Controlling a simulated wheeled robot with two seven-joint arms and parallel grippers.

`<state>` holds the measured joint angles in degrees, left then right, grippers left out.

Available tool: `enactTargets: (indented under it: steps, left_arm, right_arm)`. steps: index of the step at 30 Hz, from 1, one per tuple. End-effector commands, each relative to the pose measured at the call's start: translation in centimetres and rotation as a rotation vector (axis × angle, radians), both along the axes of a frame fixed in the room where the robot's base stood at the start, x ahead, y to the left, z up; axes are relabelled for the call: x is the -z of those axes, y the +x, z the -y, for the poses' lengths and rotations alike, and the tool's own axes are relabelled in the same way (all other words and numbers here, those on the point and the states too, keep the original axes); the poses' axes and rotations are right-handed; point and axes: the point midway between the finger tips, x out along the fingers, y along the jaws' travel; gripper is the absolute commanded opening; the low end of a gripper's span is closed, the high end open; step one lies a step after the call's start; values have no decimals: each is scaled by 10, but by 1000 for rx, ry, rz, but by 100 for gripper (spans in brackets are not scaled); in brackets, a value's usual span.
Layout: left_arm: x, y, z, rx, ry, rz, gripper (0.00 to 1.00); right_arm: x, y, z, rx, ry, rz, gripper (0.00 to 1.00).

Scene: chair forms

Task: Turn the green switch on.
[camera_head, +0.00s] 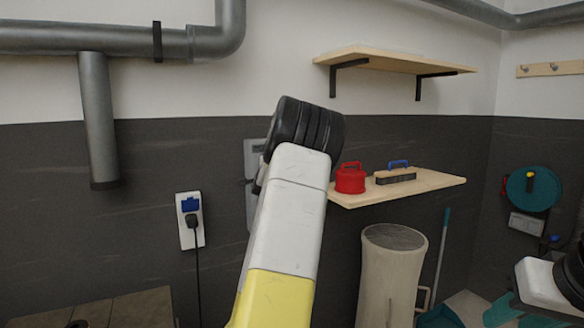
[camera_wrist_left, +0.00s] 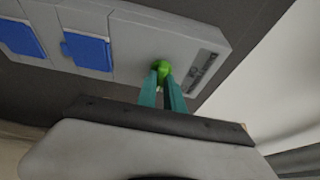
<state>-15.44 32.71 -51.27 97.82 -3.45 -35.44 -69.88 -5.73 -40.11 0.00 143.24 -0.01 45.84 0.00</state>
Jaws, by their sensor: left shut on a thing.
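The green switch (camera_wrist_left: 162,68) is a small green knob on the front of a grey panel (camera_wrist_left: 130,48) in the left wrist view. My left gripper (camera_wrist_left: 163,80) has its two teal fingers closed on the knob, one on each side. The fingers partly cover the knob, so its setting is hard to tell. In the head view my left arm rises through the middle and hides the gripper and the switch. Part of a grey wall box (camera_head: 254,152) shows behind the arm.
Two blue socket covers (camera_wrist_left: 88,50) sit on the panel left of the knob. A separate socket (camera_head: 190,222) with a plugged cable is on the wall at left. A wooden shelf (camera_head: 440,181) at right holds a red can (camera_head: 350,180) and a brush (camera_head: 395,175).

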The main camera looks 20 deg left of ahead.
Motion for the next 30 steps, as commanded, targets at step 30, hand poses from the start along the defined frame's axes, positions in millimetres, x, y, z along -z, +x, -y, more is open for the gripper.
enactTargets:
  steps: [30]
  left_arm:
    - [0,-2,2,1,13,-17,34]
  right_arm:
    - [0,0,0,0,0,0,36]
